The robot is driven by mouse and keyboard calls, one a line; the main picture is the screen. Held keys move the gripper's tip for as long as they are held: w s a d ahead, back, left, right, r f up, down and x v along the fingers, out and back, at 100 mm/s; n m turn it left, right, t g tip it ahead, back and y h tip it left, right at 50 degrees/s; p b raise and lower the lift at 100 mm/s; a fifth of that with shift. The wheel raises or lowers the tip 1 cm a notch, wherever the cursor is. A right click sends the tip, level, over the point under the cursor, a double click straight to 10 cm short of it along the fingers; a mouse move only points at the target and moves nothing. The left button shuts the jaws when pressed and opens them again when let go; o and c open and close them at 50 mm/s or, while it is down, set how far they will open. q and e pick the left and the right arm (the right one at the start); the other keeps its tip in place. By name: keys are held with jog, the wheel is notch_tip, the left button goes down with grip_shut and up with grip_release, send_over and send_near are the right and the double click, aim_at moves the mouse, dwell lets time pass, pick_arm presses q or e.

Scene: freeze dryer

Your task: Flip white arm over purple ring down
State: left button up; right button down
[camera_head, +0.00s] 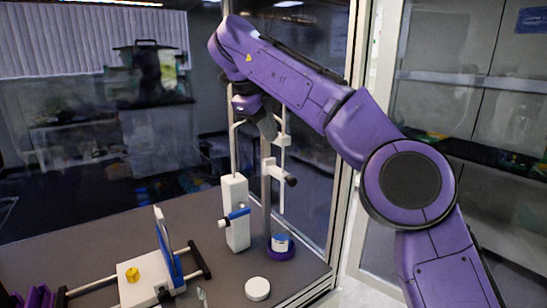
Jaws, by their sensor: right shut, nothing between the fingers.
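A white stand (235,212) with a blue-handled clamp stands on the dark tabletop. Beside it is a grey post (266,205). A thin white arm (282,185) hangs upright beside the post, near a white crosspiece with a dark knob. A purple ring (281,252) sits on the tabletop at the foot of the post, around a small white and blue piece. My right gripper (267,126) is shut and points down at the top of the white parts. Its fingertips are small and partly hidden, and contact is unclear.
A white round lid (257,288) lies at the front. A white and blue device (145,282) with a yellow knob and black bar stands at left, with purple pieces (36,298) in the corner. Glass and a metal frame (342,225) bound the tabletop's right side.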

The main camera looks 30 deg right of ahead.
jog(key=b, duration=0.2)
send_near(291, 178)
jog(key=x, duration=0.6)
jog(key=shift+s+f, duration=0.1)
jog(key=shift+s, duration=0.1)
jog(key=shift+w+d+f, duration=0.2)
jog(key=shift+w+f, duration=0.05)
jog(key=shift+f, duration=0.15)
pick_arm(q)
jog(key=shift+s+f, duration=0.55)
jog(key=shift+f, duration=0.3)
pick_arm(e)
jog(key=shift+s+a+r, duration=0.1)
jog(key=shift+s, duration=0.05)
